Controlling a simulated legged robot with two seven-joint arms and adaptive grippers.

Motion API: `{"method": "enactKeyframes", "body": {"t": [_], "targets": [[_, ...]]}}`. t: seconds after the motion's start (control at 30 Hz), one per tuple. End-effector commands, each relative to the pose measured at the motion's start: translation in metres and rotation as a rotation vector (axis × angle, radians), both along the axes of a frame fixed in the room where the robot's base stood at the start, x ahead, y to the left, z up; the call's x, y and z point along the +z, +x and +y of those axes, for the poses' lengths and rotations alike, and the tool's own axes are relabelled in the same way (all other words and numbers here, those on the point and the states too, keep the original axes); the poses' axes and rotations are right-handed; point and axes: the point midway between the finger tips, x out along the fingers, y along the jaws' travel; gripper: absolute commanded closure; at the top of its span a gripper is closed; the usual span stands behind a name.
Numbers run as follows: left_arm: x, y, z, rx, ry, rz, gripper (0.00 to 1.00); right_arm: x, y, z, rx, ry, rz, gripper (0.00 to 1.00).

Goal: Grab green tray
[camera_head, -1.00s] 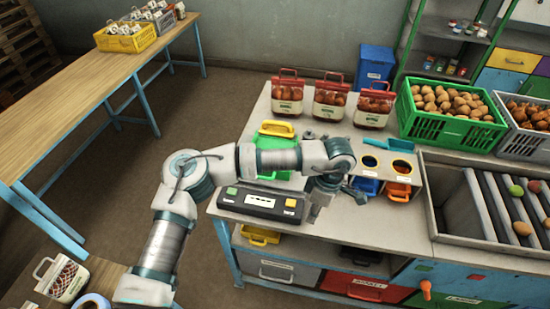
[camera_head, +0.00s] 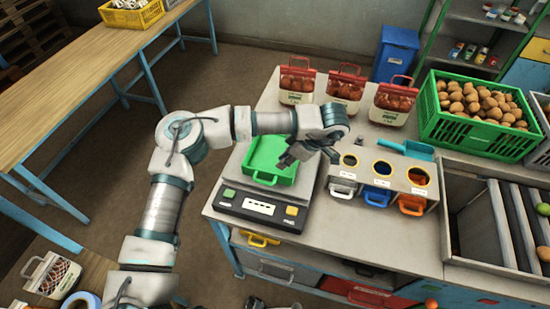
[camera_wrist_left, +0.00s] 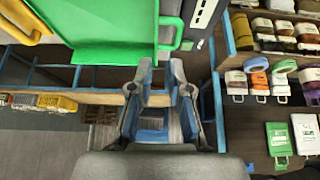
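The green tray (camera_head: 284,180) sits on the scale (camera_head: 262,205) at the left end of the workbench, with a loop handle at its front. My left gripper (camera_head: 311,158) points down over the tray's right side, fingers apart and empty. In the left wrist view the tray (camera_wrist_left: 95,25) fills the upper left, with a green handle at its right edge. The gripper (camera_wrist_left: 161,75) lies just below that edge in the picture, with a gap between its fingers. I cannot tell whether it touches the tray. My right gripper is not in view.
Several red-topped bags (camera_head: 343,90) stand behind. A holder with colored cups (camera_head: 380,175) is right of the scale, near a blue scoop (camera_head: 405,149). A green crate of potatoes (camera_head: 477,112) stands farther right. A wooden table (camera_head: 85,75) is at left.

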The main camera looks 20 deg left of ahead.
Motion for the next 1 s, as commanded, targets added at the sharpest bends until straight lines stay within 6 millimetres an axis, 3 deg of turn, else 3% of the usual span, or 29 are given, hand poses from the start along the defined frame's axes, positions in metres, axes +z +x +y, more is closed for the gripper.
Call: {"method": "enactKeyframes", "body": {"t": [0.2,0.47,0.7,1.0], "targets": [[-0.038,0.002,0.025,0.002,-0.001,0.002,0.82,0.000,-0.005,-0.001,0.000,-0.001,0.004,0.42],[-0.057,0.002,0.034,0.001,-0.001,0.000,0.82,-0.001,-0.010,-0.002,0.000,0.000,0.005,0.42],[-0.089,0.006,0.052,0.002,0.000,0.002,0.82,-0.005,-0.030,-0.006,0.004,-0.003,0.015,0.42],[-0.096,0.006,0.056,0.001,-0.001,0.000,0.82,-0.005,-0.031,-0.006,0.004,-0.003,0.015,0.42]]}}
